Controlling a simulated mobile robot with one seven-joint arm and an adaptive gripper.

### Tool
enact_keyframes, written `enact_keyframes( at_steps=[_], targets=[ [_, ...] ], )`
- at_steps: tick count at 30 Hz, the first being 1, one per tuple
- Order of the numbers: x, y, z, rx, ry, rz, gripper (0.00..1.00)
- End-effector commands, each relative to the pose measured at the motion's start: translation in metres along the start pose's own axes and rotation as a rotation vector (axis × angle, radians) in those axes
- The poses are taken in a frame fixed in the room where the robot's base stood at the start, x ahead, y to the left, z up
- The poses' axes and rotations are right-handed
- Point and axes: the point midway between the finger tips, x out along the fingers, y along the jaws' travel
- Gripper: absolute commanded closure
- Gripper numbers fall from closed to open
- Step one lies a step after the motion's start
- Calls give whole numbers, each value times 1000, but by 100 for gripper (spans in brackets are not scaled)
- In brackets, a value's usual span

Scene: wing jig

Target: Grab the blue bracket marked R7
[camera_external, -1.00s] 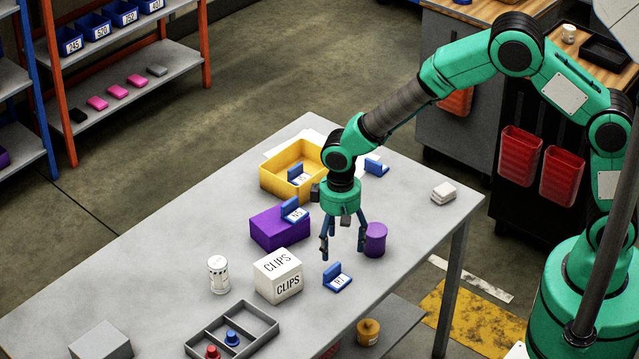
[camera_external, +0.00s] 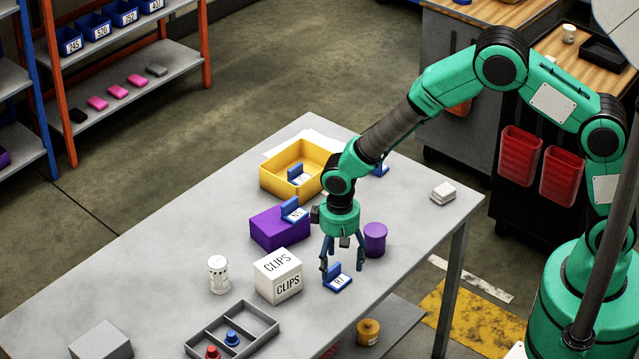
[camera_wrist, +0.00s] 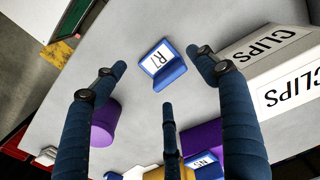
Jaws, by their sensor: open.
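The blue bracket marked R7 (camera_external: 338,281) stands on the grey table near its front edge, its white label facing up. In the wrist view the R7 bracket (camera_wrist: 161,65) lies ahead of the fingertips, between the left and right fingers. My gripper (camera_external: 343,264) is open and empty, just above and behind the bracket, fingers pointing down. In the wrist view my gripper (camera_wrist: 163,82) shows three spread dark blue fingers, with none seen to touch the bracket. Another blue bracket, N5 (camera_external: 294,211), rests on a purple block (camera_external: 279,231).
A white CLIPS box (camera_external: 278,275) stands left of the R7 bracket, and a purple cylinder (camera_external: 375,239) right of it. A yellow bin (camera_external: 272,178) holds another blue bracket (camera_external: 298,173). A grey divided tray (camera_external: 262,343) lies nearer the front. The table's right end is mostly clear.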

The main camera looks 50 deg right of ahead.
Motion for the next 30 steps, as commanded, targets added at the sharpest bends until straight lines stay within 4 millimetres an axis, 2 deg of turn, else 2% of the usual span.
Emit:
enact_keyframes(
  at_steps=[13,30],
  targets=[
    [47,-2,0,0,-2,1,28],
    [49,-2,-1,0,0,0,28]
  ],
)
